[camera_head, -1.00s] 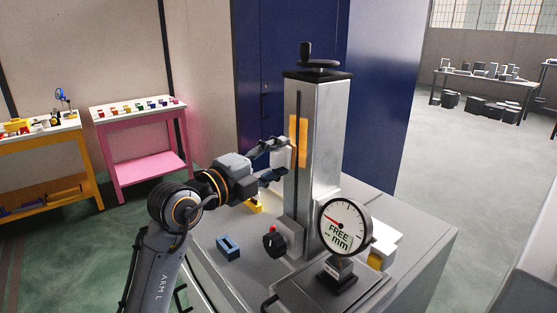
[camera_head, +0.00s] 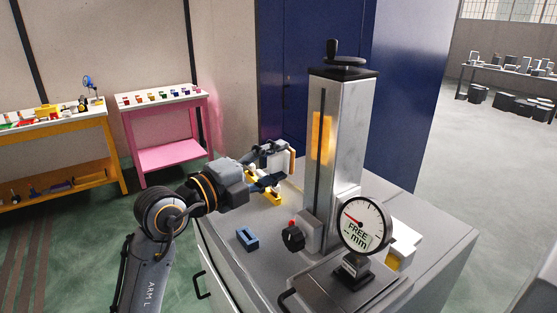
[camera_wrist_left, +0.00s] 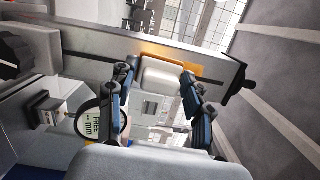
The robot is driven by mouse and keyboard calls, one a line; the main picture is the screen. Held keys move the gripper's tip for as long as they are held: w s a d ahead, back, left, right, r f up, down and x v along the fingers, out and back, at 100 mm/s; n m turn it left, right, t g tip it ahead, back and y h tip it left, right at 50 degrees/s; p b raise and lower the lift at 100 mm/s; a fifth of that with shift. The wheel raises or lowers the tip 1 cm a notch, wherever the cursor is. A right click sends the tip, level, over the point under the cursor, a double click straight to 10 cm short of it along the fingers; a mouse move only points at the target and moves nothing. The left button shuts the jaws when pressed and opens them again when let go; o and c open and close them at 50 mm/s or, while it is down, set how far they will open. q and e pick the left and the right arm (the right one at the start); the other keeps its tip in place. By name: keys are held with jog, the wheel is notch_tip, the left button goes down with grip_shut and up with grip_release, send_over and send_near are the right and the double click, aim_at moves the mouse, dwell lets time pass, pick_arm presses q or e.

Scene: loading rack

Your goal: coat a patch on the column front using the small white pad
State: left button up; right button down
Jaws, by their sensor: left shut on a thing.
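My left gripper (camera_head: 276,166) is shut on the small white pad (camera_head: 271,151), which has an orange-brown face toward the column. The pad is held to the left of the metal column (camera_head: 346,150), with a visible gap. An orange patch (camera_head: 321,137) lies on the upper part of the column front, beside and across its dark slot. In the left wrist view the white pad (camera_wrist_left: 163,79) sits between the two fingers, and orange (camera_wrist_left: 152,48) shows beyond it. My right gripper is not in view.
A round dial gauge (camera_head: 362,226) stands before the column, with a dark knob (camera_head: 293,238) at the column's foot. A blue block (camera_head: 247,238) and a yellow piece (camera_head: 268,193) sit on the grey cabinet top (camera_head: 262,275). A dark handwheel (camera_head: 344,58) tops the column.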

pick_arm(q)
jog(key=shift+v, duration=1.6)
jog(key=shift+w+a, duration=0.1)
jog(key=shift+w, duration=0.15)
jog(key=shift+w+p, duration=0.1)
jog(key=shift+p, duration=0.2)
jog(key=shift+w+d+r+p, duration=0.15)
jog(key=shift+w+d+p, duration=0.2)
jog(key=shift+d, duration=0.3)
jog(key=shift+s+d+p+x, duration=0.15)
jog(key=shift+p+x, duration=0.25)
jog(key=shift+x, duration=0.95)
jog(key=shift+s+d+p+x, duration=0.15)
jog(key=shift+p+x, duration=0.25)
jog(key=shift+x, duration=0.9)
jog(key=shift+p+x, duration=0.4)
jog(key=shift+x, duration=0.6)
jog(key=shift+s+d, duration=0.1)
jog(key=shift+s, duration=0.05)
